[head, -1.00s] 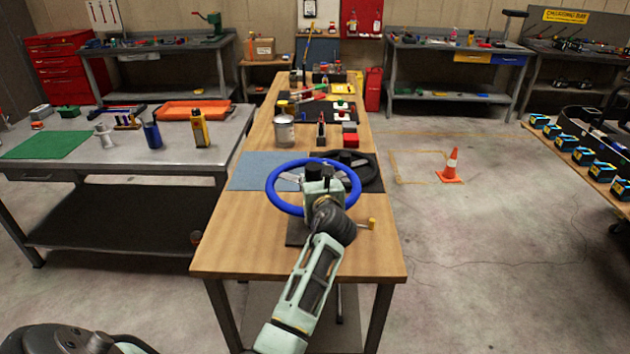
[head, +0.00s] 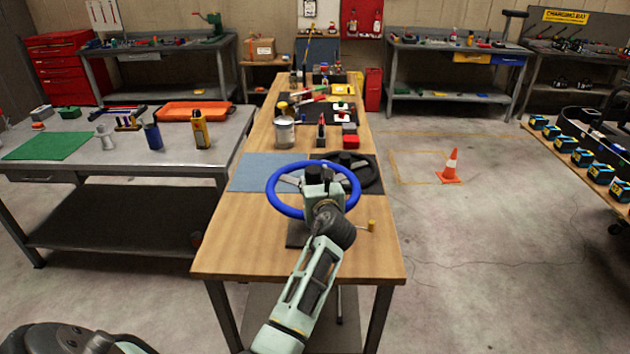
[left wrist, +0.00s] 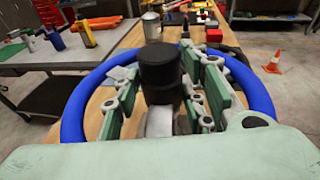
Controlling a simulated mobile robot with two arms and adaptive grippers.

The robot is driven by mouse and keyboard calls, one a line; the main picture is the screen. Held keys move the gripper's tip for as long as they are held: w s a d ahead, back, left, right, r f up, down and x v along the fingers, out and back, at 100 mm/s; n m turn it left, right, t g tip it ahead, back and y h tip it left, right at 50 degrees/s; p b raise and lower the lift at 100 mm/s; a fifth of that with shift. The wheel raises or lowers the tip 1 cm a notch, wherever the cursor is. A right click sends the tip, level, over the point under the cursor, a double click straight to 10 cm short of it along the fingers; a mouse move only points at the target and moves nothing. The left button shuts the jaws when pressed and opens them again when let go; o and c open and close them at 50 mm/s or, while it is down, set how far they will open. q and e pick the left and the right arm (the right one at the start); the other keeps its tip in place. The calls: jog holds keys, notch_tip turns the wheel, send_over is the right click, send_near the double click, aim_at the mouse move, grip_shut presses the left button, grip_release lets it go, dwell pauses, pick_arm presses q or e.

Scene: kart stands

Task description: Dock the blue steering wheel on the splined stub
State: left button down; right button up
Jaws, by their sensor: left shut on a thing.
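The blue steering wheel (head: 279,201) lies roughly level above the near part of the wooden bench, with pale spokes and a dark centre. My left gripper (head: 320,180) is shut on the steering wheel near its middle. In the left wrist view the blue rim (left wrist: 75,110) curves around the gripper fingers (left wrist: 165,80), and a black cylinder (left wrist: 160,70) stands between them. A dark base plate (head: 297,234) shows under the wheel. The splined stub cannot be made out; the wheel and arm cover that spot. My right gripper is not in view.
A black steering wheel (head: 368,170) lies on a dark mat just behind the blue one, beside a blue-grey mat (head: 255,172). A metal can (head: 284,132) and several tools stand farther back. A brass-coloured knob (head: 371,226) is at right.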

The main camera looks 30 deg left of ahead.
pick_arm(q)
jog(key=shift+r+p, duration=0.2)
jog(key=shift+p, duration=0.3)
dwell(0.6)
jog(key=shift+f+b, duration=0.35)
jog(key=shift+f, duration=0.35)
dwell(0.4)
jog(key=c, duration=1.5)
grip_release()
jog(key=shift+o, duration=0.7)
